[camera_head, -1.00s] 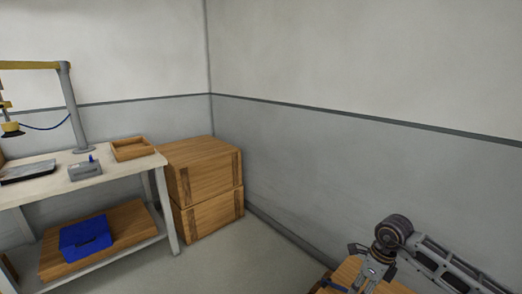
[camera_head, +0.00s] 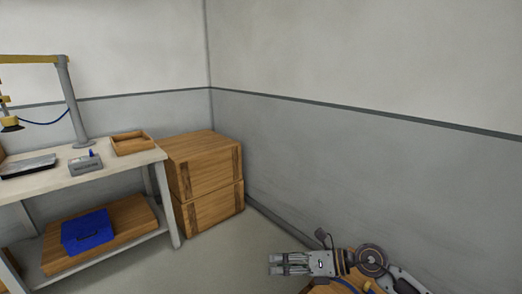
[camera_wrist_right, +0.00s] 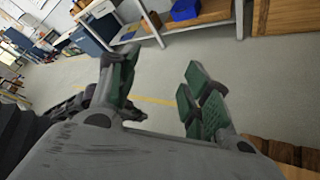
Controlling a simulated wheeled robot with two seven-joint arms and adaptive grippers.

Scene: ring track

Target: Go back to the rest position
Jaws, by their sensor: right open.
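My right gripper (camera_head: 276,264) is at the bottom of the head view, its fingers pointing left, above the floor and beside a wooden surface (camera_head: 325,288) at the bottom edge. In the right wrist view the gripper (camera_wrist_right: 155,95) shows its green-padded fingers apart with nothing between them. My left gripper is not in view.
A workbench (camera_head: 40,184) at the left carries a wooden tray (camera_head: 131,144), a grey box (camera_head: 85,164) and a dark flat device (camera_head: 28,166). Stacked wooden crates (camera_head: 205,180) stand in the corner. Floor between is clear.

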